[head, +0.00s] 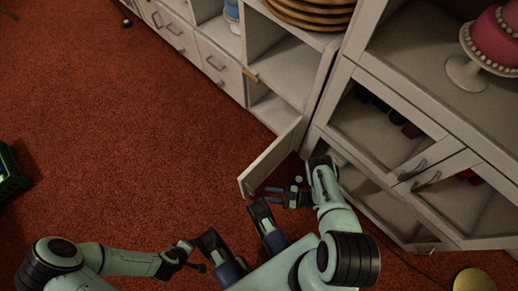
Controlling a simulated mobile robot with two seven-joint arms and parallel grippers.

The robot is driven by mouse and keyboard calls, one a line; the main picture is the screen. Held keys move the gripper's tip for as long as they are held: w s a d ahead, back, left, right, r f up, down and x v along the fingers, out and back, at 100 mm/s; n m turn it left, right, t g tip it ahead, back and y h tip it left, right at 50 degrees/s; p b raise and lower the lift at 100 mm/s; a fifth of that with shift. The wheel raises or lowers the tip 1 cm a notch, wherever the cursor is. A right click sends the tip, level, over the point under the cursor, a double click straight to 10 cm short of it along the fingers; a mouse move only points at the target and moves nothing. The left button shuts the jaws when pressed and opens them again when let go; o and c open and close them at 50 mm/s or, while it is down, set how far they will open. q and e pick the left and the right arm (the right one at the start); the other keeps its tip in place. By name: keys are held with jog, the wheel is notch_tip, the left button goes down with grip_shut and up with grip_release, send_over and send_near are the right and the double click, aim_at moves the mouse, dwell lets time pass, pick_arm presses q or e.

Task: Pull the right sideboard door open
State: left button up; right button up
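The right sideboard door (270,160) is a white panel that stands swung out from the low white sideboard (283,112), with the compartment behind it uncovered. A small dark spot, perhaps its handle, shows near its free end. My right gripper (277,196) is beside the door's free end, on its right side, with its fingers apart and pointing left. Nothing shows between the fingers, and I cannot tell whether they touch the door. My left gripper (196,257) is low over the carpet, away from the sideboard, with its fingers apart and empty.
A tall white cabinet with glass doors (385,125) stands close on the right, with a pink cake (497,38) on a stand above. Drawers (181,35) line the upper left. A green crate (10,172) sits at the left edge. The red carpet (110,130) is mostly free.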

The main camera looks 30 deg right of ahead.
jog(key=v, duration=0.5)
jog(key=shift+s+d, duration=0.25)
